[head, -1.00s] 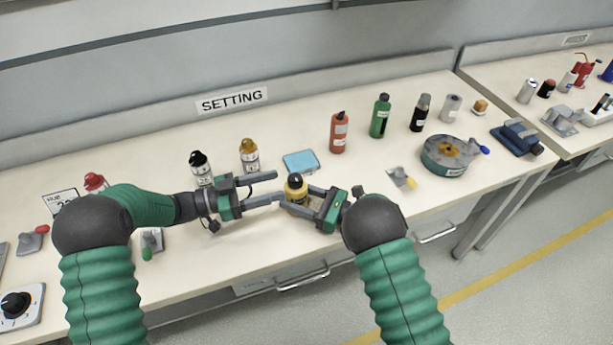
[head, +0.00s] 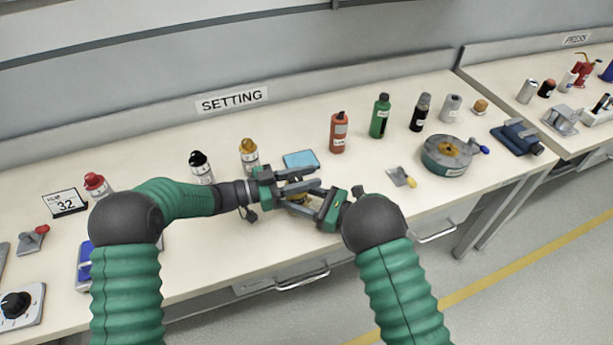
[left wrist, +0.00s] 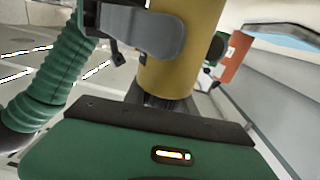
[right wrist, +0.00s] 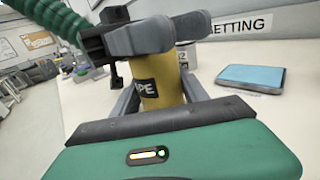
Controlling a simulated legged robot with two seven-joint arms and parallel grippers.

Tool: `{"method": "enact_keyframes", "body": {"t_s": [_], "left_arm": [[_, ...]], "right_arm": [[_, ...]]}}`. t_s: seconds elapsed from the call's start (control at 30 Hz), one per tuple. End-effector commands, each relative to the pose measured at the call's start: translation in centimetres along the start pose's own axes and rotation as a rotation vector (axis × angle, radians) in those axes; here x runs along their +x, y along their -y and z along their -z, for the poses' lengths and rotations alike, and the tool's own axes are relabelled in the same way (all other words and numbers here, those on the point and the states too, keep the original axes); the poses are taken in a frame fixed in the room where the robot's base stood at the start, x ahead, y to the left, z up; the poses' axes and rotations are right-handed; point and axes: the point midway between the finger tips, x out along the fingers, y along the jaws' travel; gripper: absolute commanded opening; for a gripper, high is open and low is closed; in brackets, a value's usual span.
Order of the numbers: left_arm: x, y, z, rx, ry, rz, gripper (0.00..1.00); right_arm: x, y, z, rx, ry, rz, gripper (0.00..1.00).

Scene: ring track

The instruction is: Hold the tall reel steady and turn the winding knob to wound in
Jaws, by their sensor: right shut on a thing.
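The tall reel (head: 298,198) is a yellow upright cylinder with a dark label, standing on the bench. It shows more clearly in the right wrist view (right wrist: 158,82) and fills the middle of the left wrist view (left wrist: 180,50). My right gripper (head: 303,203) is shut on its body, one finger on each side. My left gripper (head: 314,179) is at the reel's top, its two fingers apart and level over it. These fingers also show in the right wrist view (right wrist: 165,32). The winding knob on top is hidden behind them, so I cannot see whether they touch it.
A blue pad (head: 301,160) lies just behind the grippers. A white bottle with a gold cap (head: 249,154) and one with a black cap (head: 201,168) stand behind my left arm. A small lever plate (head: 402,178) and a round grey device (head: 446,154) are to the right.

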Motion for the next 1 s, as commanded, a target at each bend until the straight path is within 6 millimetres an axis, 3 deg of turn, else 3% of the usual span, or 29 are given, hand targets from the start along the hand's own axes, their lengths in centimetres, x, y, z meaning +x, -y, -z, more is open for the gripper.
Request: {"method": "enact_keyframes", "body": {"t_s": [0.17, 0.77, 0.8, 0.97, 1.0], "left_arm": [[-0.07, 0.12, 0.00, 0.001, 0.001, 0.003, 0.00], [-0.14, -0.20, -0.02, 0.003, 0.002, -0.119, 0.00], [-0.15, -0.20, -0.02, 0.003, 0.002, -0.119, 0.33], [-0.12, -0.23, -0.01, 0.003, 0.001, -0.120, 0.54], [-0.12, -0.24, -0.01, 0.003, 0.001, -0.120, 0.54]], "right_arm": [[-0.02, -0.04, 0.05, 0.000, -0.001, -0.001, 0.03], [-0.01, -0.13, 0.05, 0.000, 0.000, -0.003, 0.03], [-0.02, -0.13, 0.05, 0.000, 0.000, -0.003, 0.03], [-0.01, -0.11, 0.05, 0.000, -0.001, -0.003, 0.03], [-0.01, -0.10, 0.05, 0.000, -0.001, -0.002, 0.03]]}}
